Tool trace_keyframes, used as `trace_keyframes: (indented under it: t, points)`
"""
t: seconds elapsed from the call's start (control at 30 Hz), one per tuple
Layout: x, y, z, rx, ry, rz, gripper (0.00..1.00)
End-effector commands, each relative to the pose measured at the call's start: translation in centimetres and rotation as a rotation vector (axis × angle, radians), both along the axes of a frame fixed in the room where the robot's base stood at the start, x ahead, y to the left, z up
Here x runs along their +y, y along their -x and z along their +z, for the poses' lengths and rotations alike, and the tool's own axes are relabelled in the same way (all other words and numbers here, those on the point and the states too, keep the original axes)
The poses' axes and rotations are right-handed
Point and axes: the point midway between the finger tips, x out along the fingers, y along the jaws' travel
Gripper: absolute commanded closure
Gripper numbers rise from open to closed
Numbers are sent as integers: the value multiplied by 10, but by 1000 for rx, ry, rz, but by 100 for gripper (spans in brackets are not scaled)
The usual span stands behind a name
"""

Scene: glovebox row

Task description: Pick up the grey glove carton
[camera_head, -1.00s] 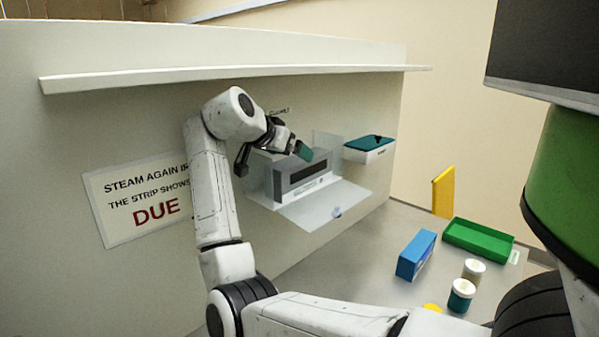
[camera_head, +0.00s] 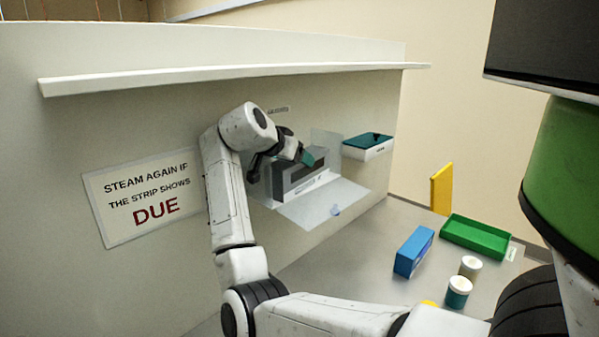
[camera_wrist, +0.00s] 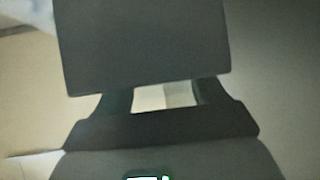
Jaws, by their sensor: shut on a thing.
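The grey glove carton (camera_head: 292,187) sits in a wall-mounted clear holder whose front flap (camera_head: 325,203) hangs open and low. It has a dark band across its front. My gripper (camera_head: 312,157), with a teal fingertip showing, is at the carton's top edge and is shut on it. In the wrist view a dark grey block, the carton (camera_wrist: 140,45), fills the upper middle between the fingers (camera_wrist: 165,95). The far finger and the carton's back are hidden in the head view.
A white box with a teal lid (camera_head: 368,146) is fixed to the wall right of the holder. Below, the grey counter (camera_head: 350,255) carries a blue box (camera_head: 413,252), a green tray (camera_head: 476,238) and two jars (camera_head: 459,292). A yellow panel (camera_head: 441,188) stands behind. A shelf ledge (camera_head: 220,75) juts out above.

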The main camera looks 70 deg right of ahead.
Motion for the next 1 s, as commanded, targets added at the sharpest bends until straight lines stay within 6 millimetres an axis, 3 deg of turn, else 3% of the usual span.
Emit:
trace_keyframes:
  t: [0.23, 0.63, 0.87, 1.0]
  points:
    - [0, 0, 0, 0, 0, 0, 62]
    - [0, 0, 7, -1, 1, 0, 62]
    - [0, 0, 37, -3, 2, 0, 62]
    - [12, 23, 33, -3, 2, -2, 62]
